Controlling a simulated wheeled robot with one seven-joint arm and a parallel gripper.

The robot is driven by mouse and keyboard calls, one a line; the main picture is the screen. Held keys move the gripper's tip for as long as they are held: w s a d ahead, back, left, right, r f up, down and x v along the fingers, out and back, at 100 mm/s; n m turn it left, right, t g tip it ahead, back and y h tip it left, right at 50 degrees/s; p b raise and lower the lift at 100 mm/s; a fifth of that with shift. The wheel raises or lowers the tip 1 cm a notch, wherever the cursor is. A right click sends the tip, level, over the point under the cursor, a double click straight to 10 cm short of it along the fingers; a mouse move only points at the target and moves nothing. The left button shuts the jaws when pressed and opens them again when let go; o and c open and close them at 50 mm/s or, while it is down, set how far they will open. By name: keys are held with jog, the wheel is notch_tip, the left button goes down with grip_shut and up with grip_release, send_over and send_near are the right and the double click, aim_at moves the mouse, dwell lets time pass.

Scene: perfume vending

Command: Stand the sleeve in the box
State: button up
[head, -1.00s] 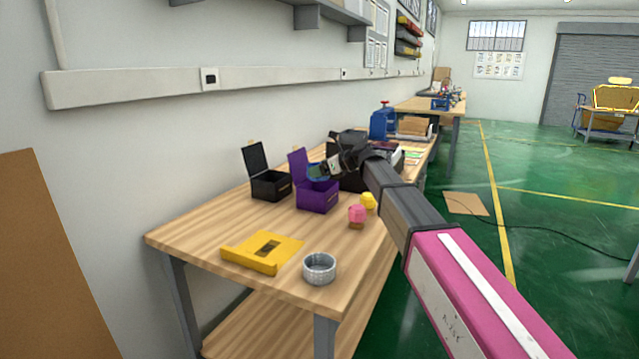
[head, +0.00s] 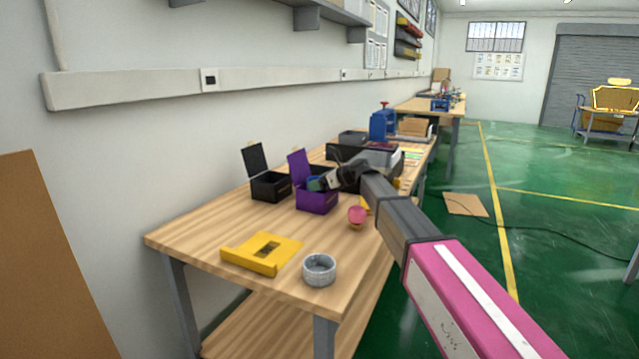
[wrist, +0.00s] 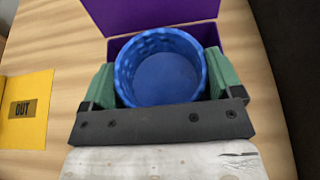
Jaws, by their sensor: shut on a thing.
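The purple box (head: 317,200) stands on the workbench with its lid raised. It also shows in the wrist view (wrist: 150,16). My gripper (wrist: 160,82) is shut on a round blue sleeve (wrist: 128,70) with a textured wall, a green pad on each side of it. In the wrist view I look down into the sleeve, which lies over the box opening. In the head view the sleeve (head: 313,184) is at the box rim, partly hidden by my gripper. I cannot tell how deep it sits in the box.
A black box (head: 270,186) with a raised lid stands left of the purple one. A pink round thing (head: 357,214), a yellow plate (head: 262,253) and a grey ring (head: 319,269) lie nearer the front.

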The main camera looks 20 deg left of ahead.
jog(key=shift+f, duration=0.5)
jog(key=o, duration=0.6)
jog(key=shift+r, duration=0.3)
jog(key=v, duration=1.2)
jog(key=shift+r, duration=0.3)
